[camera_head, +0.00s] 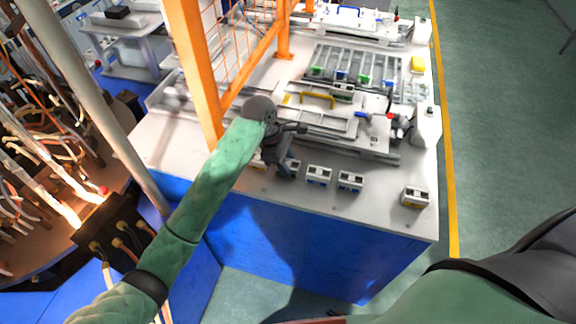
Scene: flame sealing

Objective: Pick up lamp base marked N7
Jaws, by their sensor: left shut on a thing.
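Small white lamp bases with dark and blue parts stand along the front edge of the white bench top: one (318,175), another beside it (349,181), and one farther right (414,197). My left gripper (286,168) is at the left end of this row, pointing down to the bench and shut on a lamp base (293,164) that it mostly hides. I cannot tell whether that base is lifted or touching the bench. The markings are too small to read, so I cannot tell which base is N7. My right gripper is out of view.
An orange post (196,75) stands close to my left arm. Behind the row is a white fixture (330,125) with a yellow handle (317,99) and a rack (352,68) holding green and blue pieces. The bench front (300,245) is blue.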

